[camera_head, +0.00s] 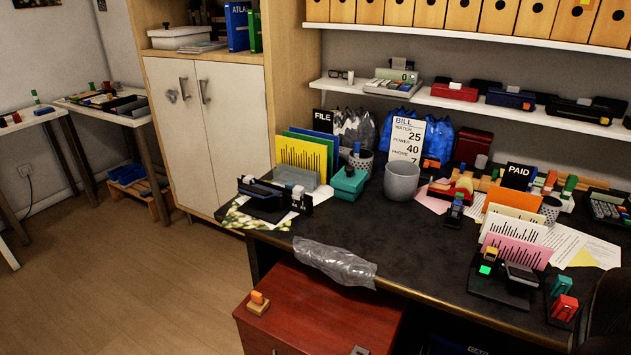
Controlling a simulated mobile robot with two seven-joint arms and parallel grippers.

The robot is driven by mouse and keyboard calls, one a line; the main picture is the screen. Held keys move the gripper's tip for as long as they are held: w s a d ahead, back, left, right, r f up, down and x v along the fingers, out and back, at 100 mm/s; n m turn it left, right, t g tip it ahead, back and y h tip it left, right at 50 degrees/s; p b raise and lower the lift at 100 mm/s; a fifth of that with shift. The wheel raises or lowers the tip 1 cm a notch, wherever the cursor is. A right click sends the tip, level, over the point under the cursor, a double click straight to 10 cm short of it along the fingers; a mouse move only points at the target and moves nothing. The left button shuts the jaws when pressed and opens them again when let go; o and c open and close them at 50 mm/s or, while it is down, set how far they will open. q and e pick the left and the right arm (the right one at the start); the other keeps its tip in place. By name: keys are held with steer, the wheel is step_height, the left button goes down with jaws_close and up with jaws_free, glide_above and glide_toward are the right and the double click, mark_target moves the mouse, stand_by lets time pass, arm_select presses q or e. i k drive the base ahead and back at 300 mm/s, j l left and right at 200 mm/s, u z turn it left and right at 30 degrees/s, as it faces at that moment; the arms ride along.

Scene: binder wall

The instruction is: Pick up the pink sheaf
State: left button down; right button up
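The pink sheaf (516,251) stands upright at the front of the black PAID holder (490,284), near the right front of the dark desk. Black bar-like marks show on its face. An orange sheaf and paler sheaves stand close behind it. A small stamp with a green front and a dark grey block sit at the holder's front, just before the pink sheaf, and cover part of its lower edge. Neither of my grippers can be made out. A dark rounded shape at the lower right edge is cut off, and I cannot tell what it is.
Red and green stamps (564,307) stand right of the holder. A grey cup (401,181) stands mid-desk. The FILE holder (323,122) is at the desk's left end. A crumpled clear bag (335,264) hangs over the front edge. Bare desktop (400,240) lies left of the PAID holder.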

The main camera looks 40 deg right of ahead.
mark_target(534, 255)
steer(key=z, duration=2.4)
